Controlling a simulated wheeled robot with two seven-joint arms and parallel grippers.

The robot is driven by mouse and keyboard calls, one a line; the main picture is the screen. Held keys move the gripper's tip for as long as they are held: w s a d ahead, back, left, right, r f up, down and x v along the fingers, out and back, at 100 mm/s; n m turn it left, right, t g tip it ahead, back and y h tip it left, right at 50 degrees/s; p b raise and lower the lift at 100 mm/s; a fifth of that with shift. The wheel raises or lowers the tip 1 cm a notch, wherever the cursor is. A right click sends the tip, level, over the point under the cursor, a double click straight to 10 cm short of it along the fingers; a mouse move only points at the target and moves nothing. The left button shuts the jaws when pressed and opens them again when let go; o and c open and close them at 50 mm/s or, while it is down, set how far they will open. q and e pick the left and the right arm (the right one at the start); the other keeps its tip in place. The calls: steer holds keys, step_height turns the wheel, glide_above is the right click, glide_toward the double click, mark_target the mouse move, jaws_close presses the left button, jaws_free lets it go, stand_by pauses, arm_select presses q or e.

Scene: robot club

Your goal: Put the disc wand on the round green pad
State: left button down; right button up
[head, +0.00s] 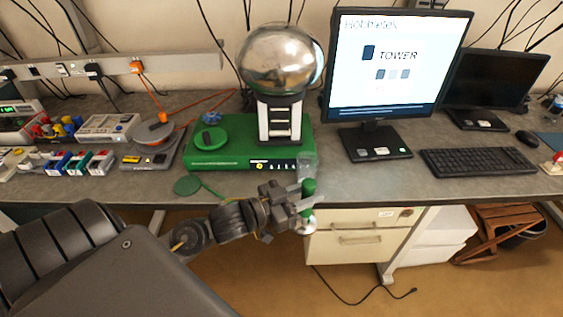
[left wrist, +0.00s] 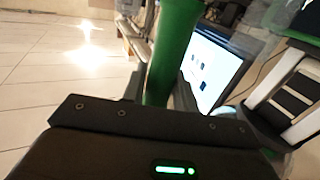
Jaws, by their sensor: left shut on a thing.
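My left gripper (head: 306,196) is shut on the green handle of the disc wand (head: 309,187). It holds the wand roughly upright in front of the bench edge, with a shiny metal end below and a pale, see-through part above. In the left wrist view the green handle (left wrist: 172,50) stands between the fingers. A flat round green pad (head: 187,186) lies at the bench's front edge, left of the gripper, with a green strip running from it toward my arm. Another round green piece (head: 210,138) sits on the green base. My right gripper is out of view.
A green base (head: 235,153) carries a large metal dome (head: 277,58) behind the gripper. A monitor (head: 395,65) and keyboard (head: 480,161) stand to the right. Electrical boxes (head: 110,127) and an orange-corded device (head: 153,135) crowd the left. White drawers (head: 355,245) are below.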

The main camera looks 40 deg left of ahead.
mark_target(313, 181)
arm_select(q)
steer(key=w+r+n+t+y, duration=0.1)
steer(key=y, duration=0.1)
steer(key=w+r+n+y, duration=0.1)
steer(key=n+y, duration=0.1)
steer(key=shift+r+t+y, duration=0.2)
steer(key=shift+t+y, duration=0.2)
steer(key=shift+w+r+n+y, duration=0.15)
steer(key=shift+n+y, duration=0.3)
steer(key=shift+y, duration=0.1)
steer(key=shift+w+r+n+y, duration=0.1)
steer(key=shift+w+n+y, duration=0.05)
steer(key=shift+n+y, duration=0.7)
steer(key=shift+y, duration=0.6)
steer(key=shift+w, duration=0.1)
